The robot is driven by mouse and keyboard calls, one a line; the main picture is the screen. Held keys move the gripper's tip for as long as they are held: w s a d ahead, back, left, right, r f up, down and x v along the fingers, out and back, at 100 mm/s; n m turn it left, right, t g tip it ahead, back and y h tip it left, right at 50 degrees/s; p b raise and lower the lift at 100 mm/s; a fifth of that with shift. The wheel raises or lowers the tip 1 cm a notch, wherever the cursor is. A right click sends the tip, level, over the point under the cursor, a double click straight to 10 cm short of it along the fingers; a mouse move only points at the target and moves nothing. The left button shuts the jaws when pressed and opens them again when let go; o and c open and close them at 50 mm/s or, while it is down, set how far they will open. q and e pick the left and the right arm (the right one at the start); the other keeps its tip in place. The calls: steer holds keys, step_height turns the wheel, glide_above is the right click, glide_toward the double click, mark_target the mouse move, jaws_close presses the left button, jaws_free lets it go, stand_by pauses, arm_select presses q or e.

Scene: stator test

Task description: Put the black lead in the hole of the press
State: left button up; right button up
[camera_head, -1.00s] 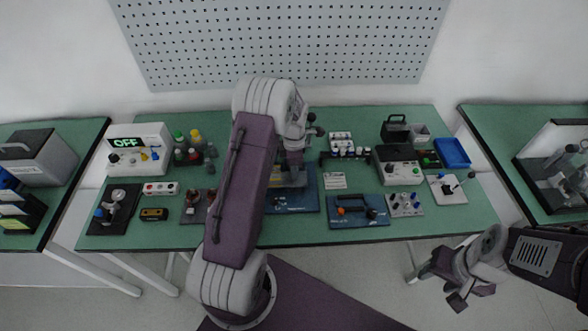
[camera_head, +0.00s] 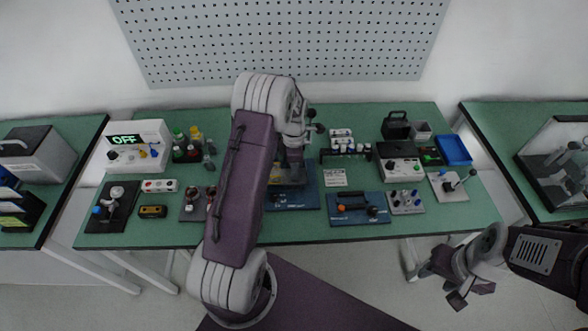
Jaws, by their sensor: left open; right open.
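My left arm crosses the middle of the head view. Its gripper (camera_head: 292,160) is open over a blue-based fixture (camera_head: 292,198) at the middle of the green bench; the arm hides much of that fixture. I cannot tell whether this fixture is the press, and its hole is not visible. The black lead cannot be made out; it may be hidden behind the arm or too small to see. My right gripper (camera_head: 462,288) is open and empty, off the bench's front edge at the lower right.
The green bench (camera_head: 235,232) is crowded. A white OFF-display box (camera_head: 137,158) and a black-based lever device (camera_head: 112,207) stand left. A blue board with a black bar (camera_head: 358,208), a knob box (camera_head: 406,201), a lever plate (camera_head: 453,185) and a blue tray (camera_head: 454,150) stand right.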

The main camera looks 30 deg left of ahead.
arm_select(q)
step_height(320, 180, up, 8)
steer(key=shift+b, duration=0.3)
stand_by(0.7)
